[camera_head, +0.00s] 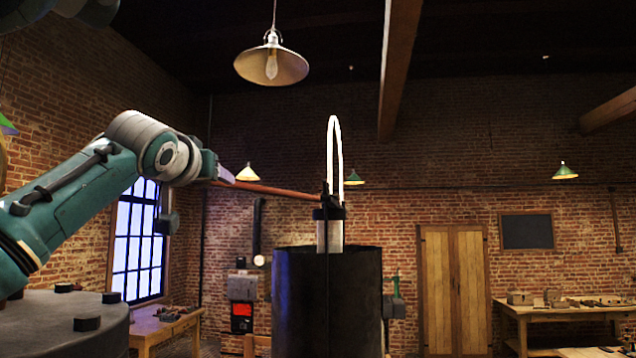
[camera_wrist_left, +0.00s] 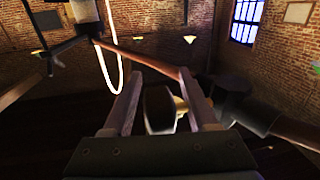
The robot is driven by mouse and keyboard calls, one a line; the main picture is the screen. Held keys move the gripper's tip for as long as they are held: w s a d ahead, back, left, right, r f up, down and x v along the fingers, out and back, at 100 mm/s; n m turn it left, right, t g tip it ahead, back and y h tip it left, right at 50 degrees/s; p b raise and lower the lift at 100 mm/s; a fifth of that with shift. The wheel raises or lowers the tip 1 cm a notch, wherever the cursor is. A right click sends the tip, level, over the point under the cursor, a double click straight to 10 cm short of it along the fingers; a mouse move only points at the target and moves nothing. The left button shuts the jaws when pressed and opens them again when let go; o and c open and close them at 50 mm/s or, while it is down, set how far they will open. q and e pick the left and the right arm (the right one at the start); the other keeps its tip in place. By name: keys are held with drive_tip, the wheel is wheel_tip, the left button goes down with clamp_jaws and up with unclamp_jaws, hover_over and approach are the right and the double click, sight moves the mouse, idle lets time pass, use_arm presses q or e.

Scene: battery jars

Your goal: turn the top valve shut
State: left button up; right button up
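My left gripper (camera_head: 226,176) is raised at the left of the head view, near the left end of a reddish-brown rod (camera_head: 270,190). In the left wrist view, my left gripper (camera_wrist_left: 161,72) has its two fingers spread apart. A dark rounded piece with a pale face (camera_wrist_left: 158,108) shows between the fingers; I cannot tell whether they touch it or whether it is the top valve. The rod (camera_wrist_left: 145,58) crosses beyond the fingertips. Its right end meets a dark fitting (camera_wrist_left: 236,92). No valve handle is clearly recognisable. My right gripper is not in view.
A large dark cylindrical vessel (camera_head: 325,300) stands in the middle, with a black-clamped column (camera_head: 330,232) and a bright looped tube (camera_head: 334,130) above it. A lamp (camera_head: 271,65) hangs overhead. A workbench (camera_head: 560,311) stands at the right. The air right of the column looks clear.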

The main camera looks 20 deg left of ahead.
use_arm(q)
clamp_jaws()
idle(0.6)
drive_tip(key=shift+s+d+f+m+g+h, duration=0.15)
drive_tip(key=shift+f+g+h, duration=0.25)
drive_tip(key=shift+g, duration=0.65)
drive_tip(key=shift+s+a+f+m+g+h, duration=0.1)
drive_tip(key=shift+f+g+h, duration=0.3)
drive_tip(key=shift+g, duration=0.7)
drive_tip(key=shift+s+d+f+m+g+h, duration=0.15)
drive_tip(key=shift+f+g+h, duration=0.2)
drive_tip(key=shift+g, duration=0.7)
drive_tip(key=shift+f, duration=0.1)
drive_tip(key=shift+o, duration=0.5)
unclamp_jaws()
drive_tip(key=shift+w, duration=0.1)
drive_tip(key=shift+a, duration=0.1)
